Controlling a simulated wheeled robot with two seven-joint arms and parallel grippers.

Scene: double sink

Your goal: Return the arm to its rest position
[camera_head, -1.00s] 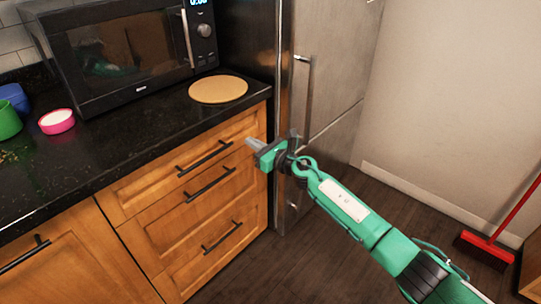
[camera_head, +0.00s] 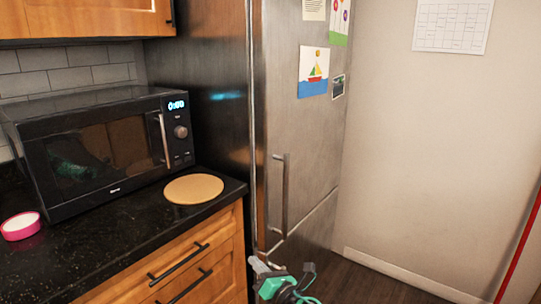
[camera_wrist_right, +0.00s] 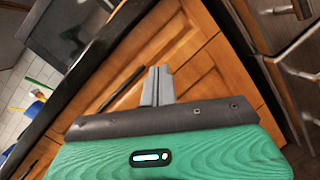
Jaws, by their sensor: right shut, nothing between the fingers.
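My right gripper (camera_head: 262,266) shows at the bottom edge of the head view, in front of the wooden drawers and beside the fridge. Its grey fingers are together and hold nothing. In the right wrist view the shut fingers (camera_wrist_right: 158,86) stand out from the dark bar on my green gripper body, with drawer fronts behind them. The rest of my right arm is cut off below the head view. My left gripper shows in neither view.
The black counter (camera_head: 110,247) carries a microwave (camera_head: 100,150), a round tan board (camera_head: 194,188) and a pink bowl (camera_head: 20,226). The drawers (camera_head: 190,270) sit below. The steel fridge (camera_head: 300,150) stands right of the counter. Open floor (camera_head: 360,285) lies before the wall.

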